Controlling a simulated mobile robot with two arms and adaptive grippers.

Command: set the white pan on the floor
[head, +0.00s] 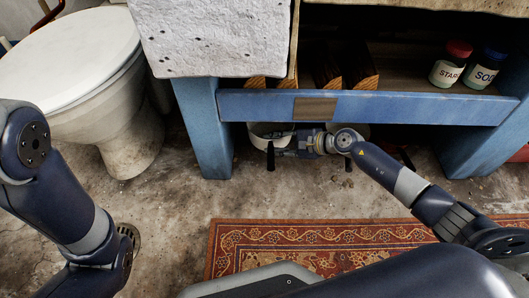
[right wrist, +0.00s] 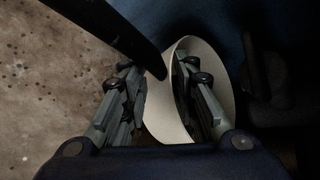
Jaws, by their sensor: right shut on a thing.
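The white pan (head: 258,140) shows partly under the blue front rail of the bench in the head view; the rail and my right gripper hide the rest. My right gripper (head: 279,149) is at the pan, low under the rail, and is shut on it. In the right wrist view the pan's pale wall (right wrist: 224,70) stands tilted between and behind the fingers (right wrist: 158,82). A dark, long part, perhaps its handle (right wrist: 105,33), crosses the upper left. I cannot tell whether the pan touches the floor. My left arm is at the left; its gripper is out of view.
The blue bench (head: 400,107) has legs at both sides of the opening. Two labelled jars (head: 450,66) (head: 486,70) and wooden blocks (head: 360,72) sit on its shelf. A toilet (head: 75,60) stands left. A patterned rug (head: 310,240) lies in front; bare concrete floor (head: 190,195) is clear around it.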

